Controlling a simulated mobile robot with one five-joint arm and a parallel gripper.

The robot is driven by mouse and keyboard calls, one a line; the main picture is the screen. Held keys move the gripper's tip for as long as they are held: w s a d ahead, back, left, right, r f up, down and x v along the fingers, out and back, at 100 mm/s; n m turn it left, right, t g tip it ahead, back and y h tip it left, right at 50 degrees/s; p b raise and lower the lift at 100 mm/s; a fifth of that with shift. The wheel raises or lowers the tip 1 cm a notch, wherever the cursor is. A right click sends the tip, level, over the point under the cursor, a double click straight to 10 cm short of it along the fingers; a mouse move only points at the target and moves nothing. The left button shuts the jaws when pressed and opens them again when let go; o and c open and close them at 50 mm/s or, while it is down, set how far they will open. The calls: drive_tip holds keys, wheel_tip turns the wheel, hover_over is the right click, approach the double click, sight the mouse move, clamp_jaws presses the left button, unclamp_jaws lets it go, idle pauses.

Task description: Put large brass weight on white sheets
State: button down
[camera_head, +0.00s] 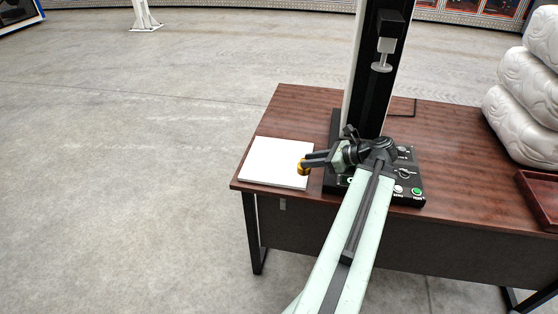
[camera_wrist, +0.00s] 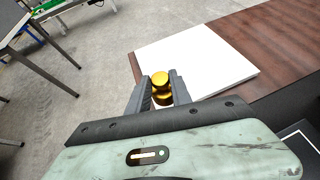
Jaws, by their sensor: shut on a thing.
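The large brass weight (camera_wrist: 160,82) is a gold cylinder with a narrower neck and a knob on top. My gripper (camera_wrist: 161,88) is shut on it, with one finger on each side. In the head view the brass weight (camera_head: 303,167) shows at the tip of my gripper (camera_head: 306,162), over or beside the right edge of the white sheets. The white sheets (camera_head: 272,161) form a flat white stack at the left front corner of the table. They also show in the wrist view (camera_wrist: 200,58), beyond the weight. I cannot tell whether the weight touches them.
The dark wood table (camera_head: 450,140) carries a black test stand (camera_head: 375,80) with a button panel (camera_head: 402,190) just right of the sheets. White cushions (camera_head: 525,95) are stacked at the right, by a reddish-brown tray (camera_head: 540,195). Open floor lies left of the table.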

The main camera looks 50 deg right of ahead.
drive_tip(key=w, duration=0.8)
drive_tip(key=w+f+b, duration=0.1)
drive_tip(key=w, duration=0.3)
drive_tip(key=shift+f, duration=0.1)
drive_tip(key=f+b, duration=0.1)
drive_tip(key=w+f+b, duration=0.1)
drive_tip(key=f+b, duration=0.1)
drive_tip(key=shift+w+f, duration=0.15)
drive_tip(key=shift+f, duration=0.05)
drive_tip(key=shift+f+b, duration=0.3)
drive_tip(key=shift+b, duration=0.2)
drive_tip(key=shift+r, duration=0.2)
drive_tip(key=shift+f, duration=0.15)
drive_tip(key=c, duration=1.2)
unclamp_jaws()
drive_tip(key=shift+o, duration=0.2)
